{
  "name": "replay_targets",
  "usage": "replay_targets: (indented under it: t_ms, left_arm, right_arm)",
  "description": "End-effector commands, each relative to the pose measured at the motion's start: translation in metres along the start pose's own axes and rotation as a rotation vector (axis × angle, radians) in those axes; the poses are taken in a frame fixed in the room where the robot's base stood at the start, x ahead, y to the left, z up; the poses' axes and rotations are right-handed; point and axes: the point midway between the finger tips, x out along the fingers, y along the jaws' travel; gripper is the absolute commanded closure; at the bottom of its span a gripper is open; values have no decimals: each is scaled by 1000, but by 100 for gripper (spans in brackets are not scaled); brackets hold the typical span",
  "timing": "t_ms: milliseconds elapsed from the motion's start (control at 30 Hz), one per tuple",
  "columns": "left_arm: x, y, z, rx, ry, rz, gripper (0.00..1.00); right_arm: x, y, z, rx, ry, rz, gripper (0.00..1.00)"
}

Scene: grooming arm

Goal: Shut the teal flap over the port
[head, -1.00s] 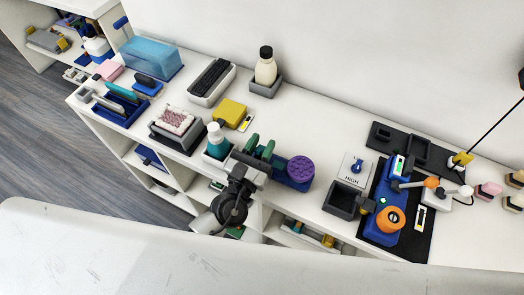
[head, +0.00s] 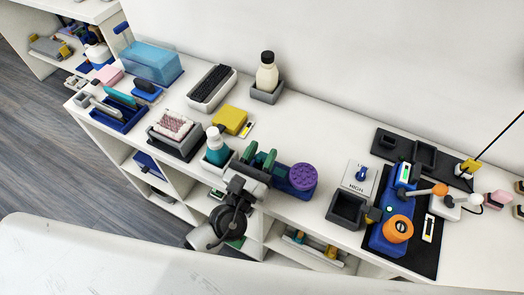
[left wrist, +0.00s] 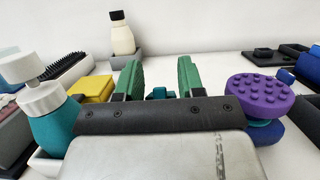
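My left gripper (head: 259,159) has green fingers. They stand apart, with the gripper just left of a purple studded disc (head: 303,176) on a blue base (head: 291,188). In the left wrist view the open fingers (left wrist: 159,78) frame a small blue-teal piece (left wrist: 158,93) beyond the gripper; whether it is the flap I cannot tell. It does not look gripped. A teal edge (left wrist: 264,123) shows under the purple disc (left wrist: 258,96). No port can be made out; my gripper hides part of the blue base. My right gripper is not in view.
A teal pump bottle (head: 216,146) stands close left of my gripper. A yellow box (head: 230,118) and a cream bottle (head: 267,73) are behind it. To the right are a dark open box (head: 346,208) and a blue device with an orange knob (head: 397,229). Clear white counter lies behind.

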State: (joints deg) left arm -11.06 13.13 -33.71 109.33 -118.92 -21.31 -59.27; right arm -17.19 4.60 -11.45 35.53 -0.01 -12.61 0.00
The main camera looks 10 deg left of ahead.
Motion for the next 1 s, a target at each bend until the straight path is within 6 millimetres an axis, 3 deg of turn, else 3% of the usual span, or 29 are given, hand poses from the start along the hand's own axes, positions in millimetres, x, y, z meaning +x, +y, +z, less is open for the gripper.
replay_targets:
  t_ms: [500, 700, 933, 1000]
  left_arm:
    - [-91, 0, -4, 1, 5, -4, 62]
    - [-105, 0, -1, 0, 3, -2, 62]
    - [-105, 0, 0, 0, 2, -1, 62]
    - [-105, 0, 0, -1, 3, -1, 54]
  right_arm:
    - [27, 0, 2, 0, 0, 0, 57]
    - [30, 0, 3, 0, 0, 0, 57]
    - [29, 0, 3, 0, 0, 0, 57]
    - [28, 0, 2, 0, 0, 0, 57]
